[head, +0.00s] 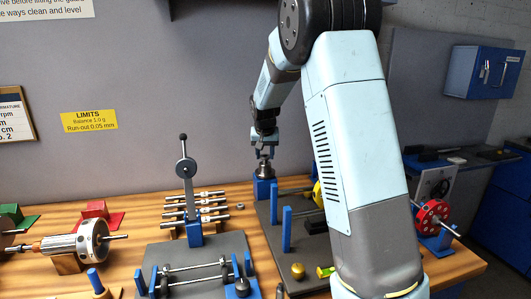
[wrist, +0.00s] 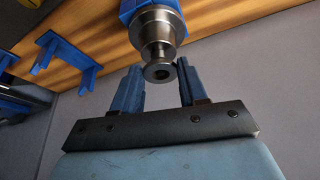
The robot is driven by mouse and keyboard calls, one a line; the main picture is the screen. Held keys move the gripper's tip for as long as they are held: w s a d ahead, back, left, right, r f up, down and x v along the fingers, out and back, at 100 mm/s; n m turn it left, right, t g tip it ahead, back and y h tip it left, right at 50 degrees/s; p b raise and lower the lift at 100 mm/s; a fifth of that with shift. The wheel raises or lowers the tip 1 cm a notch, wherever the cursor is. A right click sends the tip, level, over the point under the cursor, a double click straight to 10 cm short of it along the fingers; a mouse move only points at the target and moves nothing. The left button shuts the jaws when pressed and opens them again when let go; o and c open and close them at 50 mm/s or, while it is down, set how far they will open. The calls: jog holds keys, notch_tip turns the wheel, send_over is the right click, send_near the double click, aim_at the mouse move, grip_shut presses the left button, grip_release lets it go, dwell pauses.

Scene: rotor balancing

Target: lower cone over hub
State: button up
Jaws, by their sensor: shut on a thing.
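My gripper (head: 265,145) points down at the back of the bench, above a blue block (head: 265,186). A shiny stepped metal piece, seemingly the cone (head: 265,167), is below and between its fingers, over the blue block. In the wrist view the cone (wrist: 158,45) is wide toward the blue block (wrist: 140,8) and narrows to a ringed end with a dark hole. My two blue fingers (wrist: 158,82) are on either side of that narrow end, shut on it. I cannot make out the hub separately, or tell whether the cone touches it.
A lever stand (head: 187,185) and several metal shafts (head: 205,210) are to the left. Blue uprights (head: 287,230) rise from a dark plate in front of the block. A red wheel (head: 432,216) is at the right. My arm hides part of the bench.

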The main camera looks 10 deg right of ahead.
jog(key=shift+f, duration=0.7)
jog(key=o, duration=1.2)
jog(key=shift+c, duration=0.2)
jog(key=shift+r, duration=5)
